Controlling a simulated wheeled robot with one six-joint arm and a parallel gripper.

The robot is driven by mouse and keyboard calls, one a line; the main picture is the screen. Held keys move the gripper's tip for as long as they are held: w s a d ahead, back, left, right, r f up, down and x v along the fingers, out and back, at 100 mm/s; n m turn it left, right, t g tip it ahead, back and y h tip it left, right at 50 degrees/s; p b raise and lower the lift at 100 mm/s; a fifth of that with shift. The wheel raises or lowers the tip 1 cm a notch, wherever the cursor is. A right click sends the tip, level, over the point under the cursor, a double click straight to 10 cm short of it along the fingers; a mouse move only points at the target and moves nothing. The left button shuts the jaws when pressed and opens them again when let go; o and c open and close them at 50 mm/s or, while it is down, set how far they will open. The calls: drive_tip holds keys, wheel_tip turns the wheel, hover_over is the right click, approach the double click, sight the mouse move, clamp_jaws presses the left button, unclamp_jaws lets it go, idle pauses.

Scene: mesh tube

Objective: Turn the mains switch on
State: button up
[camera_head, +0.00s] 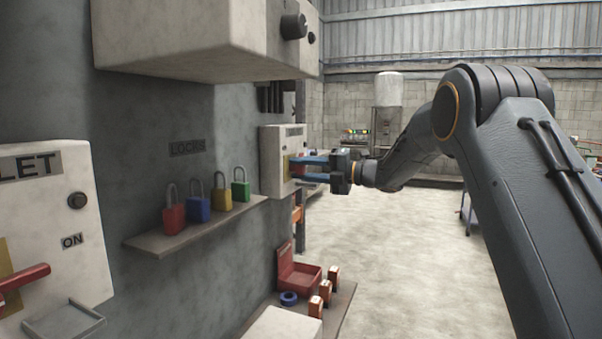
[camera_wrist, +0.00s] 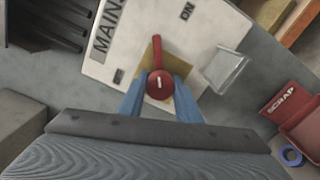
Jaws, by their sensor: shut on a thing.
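The mains switch is a white box (camera_head: 270,160) on the end of the grey wall, and it fills the top of the wrist view (camera_wrist: 205,30). It carries a MAINS label (camera_wrist: 108,28), an ON label (camera_wrist: 187,11) and a smaller dark label (camera_wrist: 118,76). Its red handle (camera_wrist: 157,55) sits on a yellow plate (camera_wrist: 184,95), with a round red end nearest the camera. The handle points up in the wrist view, between the two small labels. My gripper (camera_wrist: 160,88) has its blue fingers on either side of the red end, shut on it. In the head view my gripper (camera_head: 296,168) reaches the box front.
A shelf (camera_head: 150,243) with several coloured padlocks is left of the box. An outlet box (camera_head: 70,200) with a red lever is nearer, and a large cabinet (camera_head: 190,40) overhangs. A red scrap bin (camera_head: 305,276) and blue ring (camera_head: 289,298) are below.

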drive_tip(key=m, duration=0.6)
drive_tip(key=shift+p, duration=0.4)
drive_tip(key=shift+m, duration=0.4)
drive_tip(key=o, duration=1.1)
drive_tip(key=shift+c, duration=0.2)
drive_tip(key=shift+d, duration=0.15)
drive_tip(key=b+v, duration=0.2)
drive_tip(key=v, duration=0.5)
drive_tip(key=shift+d, duration=0.25)
drive_tip(key=shift+s, duration=0.1)
